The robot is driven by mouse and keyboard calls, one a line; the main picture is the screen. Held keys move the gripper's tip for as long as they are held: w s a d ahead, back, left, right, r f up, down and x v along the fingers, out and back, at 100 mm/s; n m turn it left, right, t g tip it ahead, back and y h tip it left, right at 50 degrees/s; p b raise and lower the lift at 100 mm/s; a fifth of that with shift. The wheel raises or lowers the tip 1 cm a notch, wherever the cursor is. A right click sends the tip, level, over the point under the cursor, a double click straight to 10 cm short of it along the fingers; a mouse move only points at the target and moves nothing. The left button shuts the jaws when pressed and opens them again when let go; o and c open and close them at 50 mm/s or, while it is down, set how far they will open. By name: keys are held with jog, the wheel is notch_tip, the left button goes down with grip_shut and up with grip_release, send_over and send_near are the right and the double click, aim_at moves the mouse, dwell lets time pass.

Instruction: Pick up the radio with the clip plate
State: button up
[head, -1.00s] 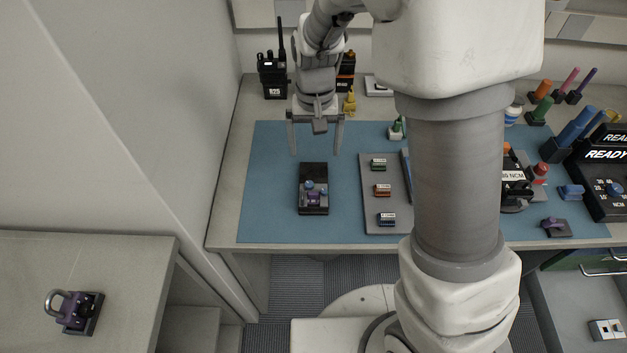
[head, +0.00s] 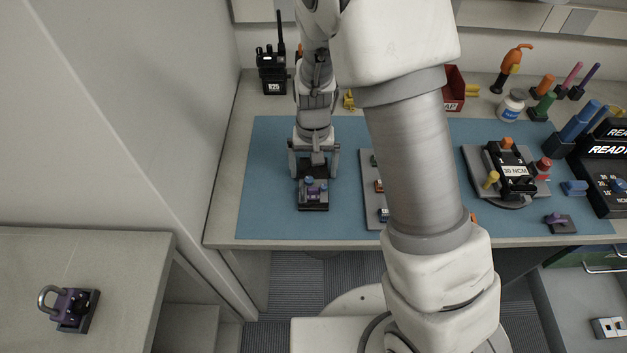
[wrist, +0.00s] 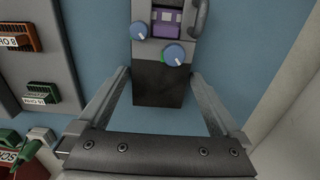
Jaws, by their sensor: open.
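A dark block-shaped device (head: 313,194) with blue knobs and a purple part lies on the blue mat. In the wrist view, the device (wrist: 160,84) shows a black near end, two blue knobs and a grey loop at its far right. My gripper (head: 314,173) is open above its black end; in the wrist view, its fingers (wrist: 161,76) stand on either side, with gaps. An upright black radio (head: 272,76) with an antenna and a white label stands at the back left. I cannot tell which carries a clip plate; none is clearly visible.
A grey plate (head: 370,208) with labelled modules lies right of the device, partly behind my arm. A black unit marked 30 NCM (head: 512,172) stands further right. A purple loop-handled device (head: 70,310) sits on the left counter (head: 120,270). The mat (head: 262,190) is clear left of my gripper.

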jog(key=c, duration=1.5)
jog(key=shift+r, duration=0.1)
